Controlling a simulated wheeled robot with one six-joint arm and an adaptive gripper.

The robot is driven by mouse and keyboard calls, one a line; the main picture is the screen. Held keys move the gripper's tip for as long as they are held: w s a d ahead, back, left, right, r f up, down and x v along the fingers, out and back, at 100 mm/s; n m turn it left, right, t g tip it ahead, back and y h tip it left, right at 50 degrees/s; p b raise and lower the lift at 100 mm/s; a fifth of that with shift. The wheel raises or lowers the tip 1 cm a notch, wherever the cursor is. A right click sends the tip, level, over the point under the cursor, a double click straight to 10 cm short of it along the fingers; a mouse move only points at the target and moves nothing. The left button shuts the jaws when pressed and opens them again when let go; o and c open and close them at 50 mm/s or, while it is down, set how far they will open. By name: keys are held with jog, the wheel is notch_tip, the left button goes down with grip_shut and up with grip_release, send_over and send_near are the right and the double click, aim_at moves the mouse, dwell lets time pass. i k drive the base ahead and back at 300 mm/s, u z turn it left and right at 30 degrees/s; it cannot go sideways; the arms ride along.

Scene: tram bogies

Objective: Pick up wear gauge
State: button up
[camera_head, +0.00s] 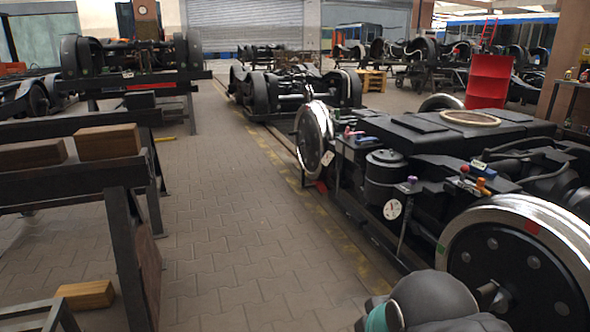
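I cannot tell for sure which item is the wear gauge. A round white dial (392,209) with dark markings sits low on the near side of the right-hand bogie (420,130). Small coloured items lie on the bogie's frame: a purple-topped one (411,181), an orange one (483,187), a blue one (478,165), and several pink, green and blue ones (350,132) by the far wheel. My gripper's fingers are not in view. A dark grey rounded part of my arm with a teal band shows at the bottom, in front of the near wheel (515,262).
A dark steel stand (120,190) with wooden blocks (107,142) fills the left. Another bogie (290,92) stands farther down the track. A red panel (488,80) rises behind the near bogie. The paved aisle (225,220) between stand and bogie is clear.

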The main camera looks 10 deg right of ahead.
aim_at(481, 167)
jog(key=u, duration=0.15)
jog(key=i, duration=1.8)
jog(key=z, duration=0.5)
jog(key=i, duration=1.2)
jog(key=z, duration=1.65)
jog(key=i, duration=0.8)
jog(key=z, duration=0.6)
